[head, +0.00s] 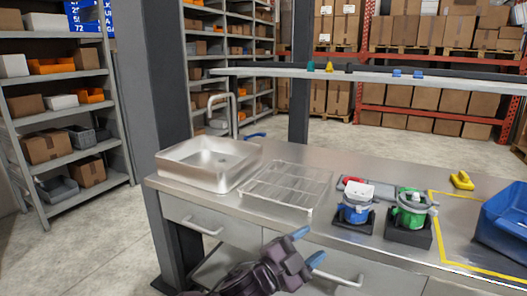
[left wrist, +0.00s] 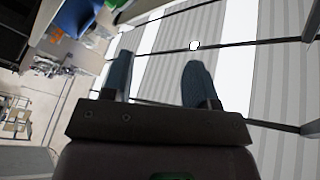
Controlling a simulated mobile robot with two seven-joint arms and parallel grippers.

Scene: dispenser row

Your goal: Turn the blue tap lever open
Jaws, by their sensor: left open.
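A blue lever (head: 255,135) lies behind the metal sink basin (head: 185,176), close to a silver bent tap pipe (head: 233,110); whether they join is too small to tell. My left gripper (head: 308,247) is in front of the counter's drawers, below the worktop edge and well apart from the lever. Its two blue-tipped fingers are spread and empty. In the left wrist view the open fingers (left wrist: 160,80) point toward the ceiling lights with nothing between them. My right gripper is not in view.
A wire rack (head: 287,185) lies beside the basin. A blue dispenser (head: 355,212) and a green dispenser (head: 411,212) stand to its right, then a yellow object (head: 461,180) and a blue bin (head: 505,222). A raised shelf (head: 450,84) crosses above the counter.

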